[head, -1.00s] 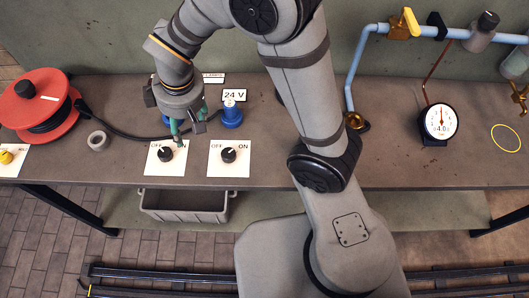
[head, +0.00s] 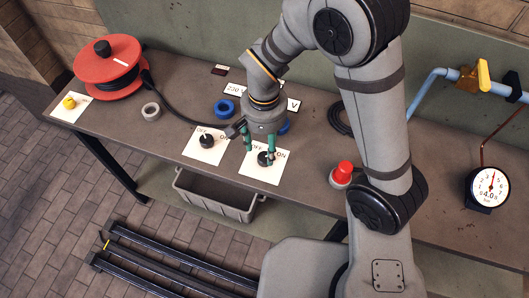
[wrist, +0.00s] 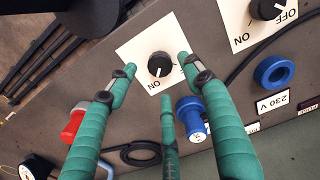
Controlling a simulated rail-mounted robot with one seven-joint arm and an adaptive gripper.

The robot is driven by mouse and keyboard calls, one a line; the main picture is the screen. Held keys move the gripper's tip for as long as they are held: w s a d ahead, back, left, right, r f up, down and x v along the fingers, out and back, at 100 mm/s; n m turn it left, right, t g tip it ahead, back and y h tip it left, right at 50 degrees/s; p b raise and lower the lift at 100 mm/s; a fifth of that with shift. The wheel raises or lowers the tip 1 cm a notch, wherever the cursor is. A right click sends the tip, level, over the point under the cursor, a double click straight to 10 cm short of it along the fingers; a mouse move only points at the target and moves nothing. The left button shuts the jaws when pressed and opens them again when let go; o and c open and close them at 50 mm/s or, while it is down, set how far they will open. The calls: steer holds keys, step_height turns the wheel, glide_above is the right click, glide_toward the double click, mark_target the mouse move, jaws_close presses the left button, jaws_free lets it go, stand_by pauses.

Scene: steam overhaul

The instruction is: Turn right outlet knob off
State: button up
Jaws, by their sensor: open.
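The right outlet knob (head: 264,158) is black with a white mark and sits on a white OFF/ON plate (head: 249,174) at the bench's front. In the wrist view the same knob (wrist: 159,61) shows its white mark pointing toward the ON side; the OFF label is hidden behind a finger. My gripper (head: 259,153) has green fingers spread open above this plate. In the wrist view my gripper (wrist: 155,76) has its fingertips on either side of the knob, holding nothing. Whether they touch the knob, I cannot tell. The left outlet knob (head: 207,141) is on its own plate.
A red button (head: 342,173) stands to the right, near my arm. Blue sockets (head: 224,108) and voltage labels lie behind the plates. A grey bin (head: 215,196) is below the bench edge.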

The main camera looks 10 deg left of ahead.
mark_target(265, 157)
steer(key=shift+f, duration=2.3)
steer(key=c, duration=1.1)
steer(key=shift+c, duration=0.2)
